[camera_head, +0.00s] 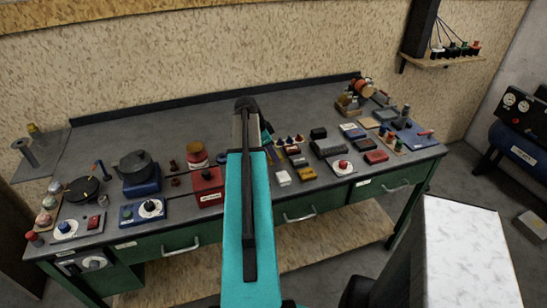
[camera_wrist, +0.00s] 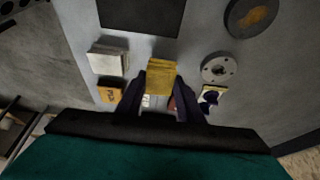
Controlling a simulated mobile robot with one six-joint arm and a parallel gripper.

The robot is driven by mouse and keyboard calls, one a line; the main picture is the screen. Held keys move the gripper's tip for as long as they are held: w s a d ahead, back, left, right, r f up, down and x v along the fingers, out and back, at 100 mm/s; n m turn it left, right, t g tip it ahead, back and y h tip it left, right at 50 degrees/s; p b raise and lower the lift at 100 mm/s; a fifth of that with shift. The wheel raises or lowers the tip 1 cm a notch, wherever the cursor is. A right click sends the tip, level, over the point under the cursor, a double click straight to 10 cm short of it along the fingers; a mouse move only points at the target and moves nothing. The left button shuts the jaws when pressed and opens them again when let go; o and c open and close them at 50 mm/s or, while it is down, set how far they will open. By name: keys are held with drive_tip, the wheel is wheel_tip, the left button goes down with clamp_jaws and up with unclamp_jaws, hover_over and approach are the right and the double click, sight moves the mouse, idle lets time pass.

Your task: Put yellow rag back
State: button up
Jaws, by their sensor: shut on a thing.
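The yellow rag (camera_wrist: 161,74) shows in the wrist view as a small folded block, between the fingertips of my gripper (camera_wrist: 160,94). The two dark fingers are closed on its sides. The grey worktop (camera_wrist: 190,30) lies behind it, and I cannot tell whether the rag touches it. In the head view my teal arm reaches over the workbench (camera_head: 335,95) and hides the gripper and the rag.
In the wrist view, a pale block (camera_wrist: 108,58) and an orange block (camera_wrist: 110,91) lie left of the rag. A round metal disc (camera_wrist: 218,69) lies to the right. In the head view, a red box (camera_head: 207,186) stands left of my arm, and small blocks crowd its right.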

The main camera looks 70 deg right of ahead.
drive_tip(key=shift+f+p, duration=0.45)
drive_tip(key=shift+f, duration=0.8)
drive_tip(key=shift+f, duration=0.15)
drive_tip(key=o, duration=1)
drive_tip(key=shift+r, duration=0.25)
drive_tip(key=b+v, duration=0.3)
drive_tip(key=v, duration=0.8)
drive_tip(key=shift+r, duration=0.4)
drive_tip(key=shift+w+a, duration=0.1)
drive_tip(key=shift+a, duration=0.05)
